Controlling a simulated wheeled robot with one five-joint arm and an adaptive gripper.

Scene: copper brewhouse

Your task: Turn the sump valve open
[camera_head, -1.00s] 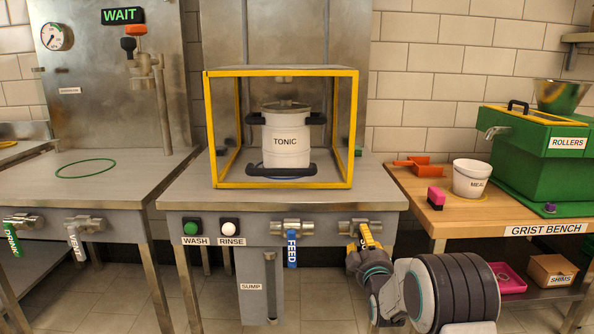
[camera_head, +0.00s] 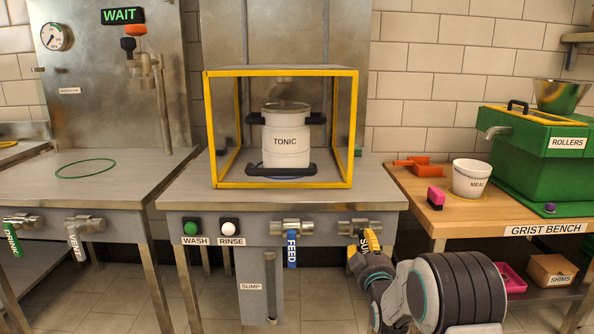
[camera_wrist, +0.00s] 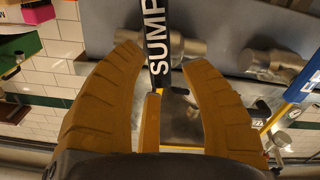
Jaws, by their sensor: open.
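The sump valve is the rightmost metal valve (camera_head: 360,227) on the front panel of the middle bench. Its black handle (camera_head: 364,244), lettered SUMP in white, hangs down from it and is partly hidden by my gripper (camera_head: 370,242). A steel plate labelled SUMP (camera_head: 250,300) with an upright tube hangs under the bench.
Left of the sump valve are the blue FEED handle (camera_head: 292,249), a white RINSE button (camera_head: 230,227) and a green WASH button (camera_head: 191,227). The grist bench (camera_head: 470,215) stands at right. The sign (camera_head: 123,16) reads WAIT.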

